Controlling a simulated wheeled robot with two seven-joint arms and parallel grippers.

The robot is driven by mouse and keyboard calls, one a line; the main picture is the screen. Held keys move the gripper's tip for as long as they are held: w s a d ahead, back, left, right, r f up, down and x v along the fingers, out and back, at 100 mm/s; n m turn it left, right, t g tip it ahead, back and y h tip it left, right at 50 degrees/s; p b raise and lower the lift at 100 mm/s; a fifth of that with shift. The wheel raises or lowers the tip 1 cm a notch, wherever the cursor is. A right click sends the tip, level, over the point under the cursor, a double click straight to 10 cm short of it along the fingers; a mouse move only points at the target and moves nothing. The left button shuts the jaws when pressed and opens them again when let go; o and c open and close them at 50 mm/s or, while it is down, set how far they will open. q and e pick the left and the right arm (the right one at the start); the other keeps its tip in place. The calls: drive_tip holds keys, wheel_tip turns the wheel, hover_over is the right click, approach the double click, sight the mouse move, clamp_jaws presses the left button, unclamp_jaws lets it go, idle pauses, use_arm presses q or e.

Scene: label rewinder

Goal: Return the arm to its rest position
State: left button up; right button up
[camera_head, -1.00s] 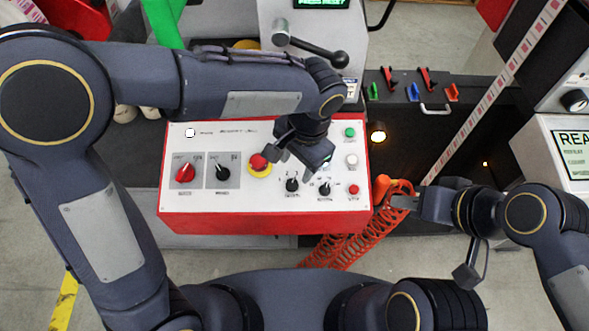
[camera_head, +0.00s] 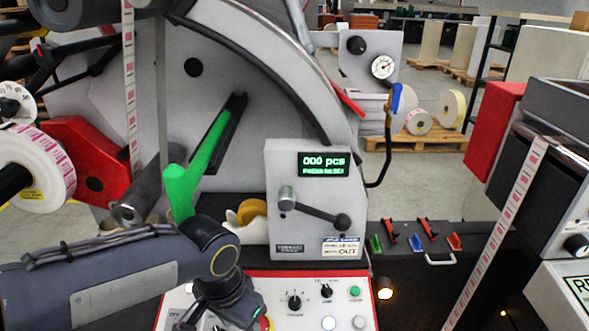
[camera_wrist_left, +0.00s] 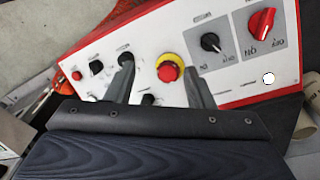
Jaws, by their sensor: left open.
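My left arm comes in from the lower left in the head view. Its gripper (camera_head: 222,312) is over the left part of the control panel (camera_head: 318,291), low in the picture. In the left wrist view the two fingers (camera_wrist_left: 158,68) are spread with nothing between them. The panel (camera_wrist_left: 225,85) lies beyond them, with a red mushroom button on a yellow ring (camera_wrist_left: 169,68), black selector knobs (camera_wrist_left: 210,42) and a red rotary switch (camera_wrist_left: 262,22). I cannot tell whether the fingers touch the panel. My right gripper is out of view.
A grey machine housing (camera_head: 280,232) with a green display reading "000 pcs" and a black-knobbed lever (camera_head: 315,213) stands behind the panel. A green handle (camera_head: 195,170) rises close to my left wrist. A label web (camera_head: 500,230) runs down at the right.

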use_arm(q)
drive_tip(key=s+a+n+t+h, duration=0.2)
drive_tip(key=s+a+n+t, duration=0.3)
drive_tip(key=s+a, duration=0.5)
drive_tip(key=a+n, duration=0.1)
drive_tip(key=n, duration=0.1)
drive_tip(key=shift+s+r+n+h, duration=0.15)
drive_tip(key=shift+r+n+h, duration=0.05)
drive_tip(key=shift+n+h, duration=0.2)
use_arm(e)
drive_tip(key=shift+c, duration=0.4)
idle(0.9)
